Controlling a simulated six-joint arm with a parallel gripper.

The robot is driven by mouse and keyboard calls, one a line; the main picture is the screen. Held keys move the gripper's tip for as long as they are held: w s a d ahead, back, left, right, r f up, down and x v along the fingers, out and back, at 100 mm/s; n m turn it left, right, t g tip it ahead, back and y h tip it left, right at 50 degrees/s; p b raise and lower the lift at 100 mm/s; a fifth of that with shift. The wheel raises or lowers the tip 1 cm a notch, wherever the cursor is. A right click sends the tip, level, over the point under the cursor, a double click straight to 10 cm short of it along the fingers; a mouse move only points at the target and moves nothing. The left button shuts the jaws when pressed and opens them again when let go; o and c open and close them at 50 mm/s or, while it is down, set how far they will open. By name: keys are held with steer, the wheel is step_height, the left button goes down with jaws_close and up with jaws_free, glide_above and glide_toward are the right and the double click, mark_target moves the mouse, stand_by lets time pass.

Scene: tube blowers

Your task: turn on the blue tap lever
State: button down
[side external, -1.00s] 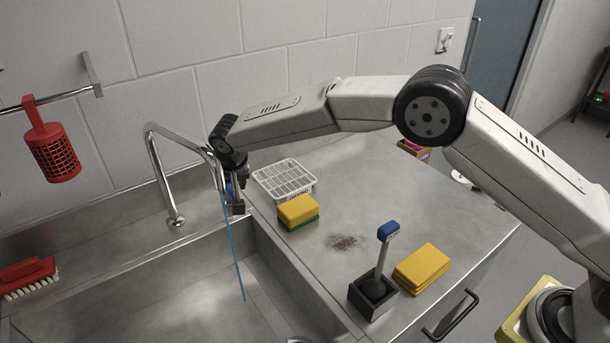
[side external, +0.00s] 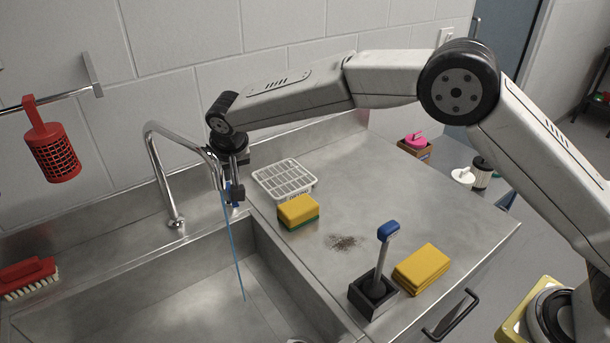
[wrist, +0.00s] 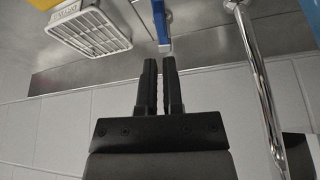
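The blue tap lever (side external: 236,193) stands beside the silver tap (side external: 158,170) at the sink's back right, partly hidden by my gripper. In the wrist view the lever (wrist: 160,22) is upright in the picture, just beyond my fingertips, with a visible gap between. My gripper (wrist: 160,62) has its two black fingers almost together, a thin empty slit between them. In the side view my gripper (side external: 237,182) is right by the tap spout. A thin blue line (side external: 235,260) runs from the spout's end into the sink (side external: 150,290).
A white rack (side external: 285,180), a yellow-green sponge (side external: 298,212), a blue-handled brush (side external: 382,262) in a dark holder and yellow cloths (side external: 421,267) are on the counter right of the sink. The tap's pipe (wrist: 258,90) rises close beside my fingers in the wrist view.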

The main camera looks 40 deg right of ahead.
step_height(320, 180, up, 11)
steer(key=w+d+f+m+t+y, duration=0.35)
steer(key=d+m+t, duration=0.2)
steer(key=d, duration=0.35)
steer(key=s+d+r+m+t+y, duration=0.2)
steer(key=s+y, duration=0.1)
steer(key=s, duration=0.2)
steer(key=s+d+r+m+t+y, duration=0.1)
steer(key=s+d+t+y, duration=0.1)
steer(key=s+t+y, duration=0.3)
steer(key=f, duration=0.6)
steer(key=s+f+g, duration=0.1)
steer(key=f, duration=0.6)
steer(key=f+g, duration=0.1)
steer(key=f, duration=0.5)
steer(key=shift+s+f+m+h, duration=0.15)
steer(key=shift+f+m+h, duration=0.1)
steer(key=shift+f+h, duration=0.1)
